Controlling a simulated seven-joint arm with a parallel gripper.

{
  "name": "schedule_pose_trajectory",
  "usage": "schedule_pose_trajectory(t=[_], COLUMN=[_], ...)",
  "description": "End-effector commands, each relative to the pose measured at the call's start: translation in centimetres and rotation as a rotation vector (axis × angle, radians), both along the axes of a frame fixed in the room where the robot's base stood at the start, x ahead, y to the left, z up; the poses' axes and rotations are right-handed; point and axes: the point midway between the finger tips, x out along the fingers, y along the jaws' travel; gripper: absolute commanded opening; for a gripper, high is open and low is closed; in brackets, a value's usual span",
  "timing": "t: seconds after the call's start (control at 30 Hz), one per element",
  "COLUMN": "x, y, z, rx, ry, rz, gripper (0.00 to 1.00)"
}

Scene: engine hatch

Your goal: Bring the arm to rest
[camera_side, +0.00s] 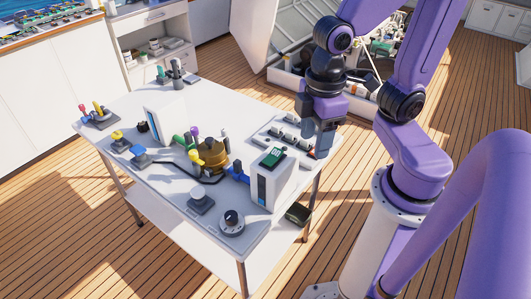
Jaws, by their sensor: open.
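My gripper (318,146) points down at the right edge of the white table (228,105). It is small in the view, and its fingers are partly lost against the dark parts behind them. It is open, and I see nothing held in it. It is close to a light panel with several small fittings (282,132). I cannot tell whether it touches anything there. My arm is bent, with its purple links above and to the right of the table.
A white box with a green top piece (272,157) stands left of my gripper. A brass-coloured round part (211,158) with coloured knobs is mid-table. A grey dial (232,222) is at the front. An open hatch (300,35) lies behind. The deck (130,250) at front left is clear.

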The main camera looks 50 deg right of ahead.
Motion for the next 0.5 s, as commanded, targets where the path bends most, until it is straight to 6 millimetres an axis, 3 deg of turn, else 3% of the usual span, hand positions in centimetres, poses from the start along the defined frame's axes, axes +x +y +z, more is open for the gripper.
schedule_pose_trajectory(t=[0.2,0.5], x=[-3.3,-3.9], y=[-2.1,-2.4], z=[-0.7,-0.8], rx=[0.003,0.003], ry=[-0.001,0.000], rz=[0.101,0.122], gripper=[0.55,0.55])
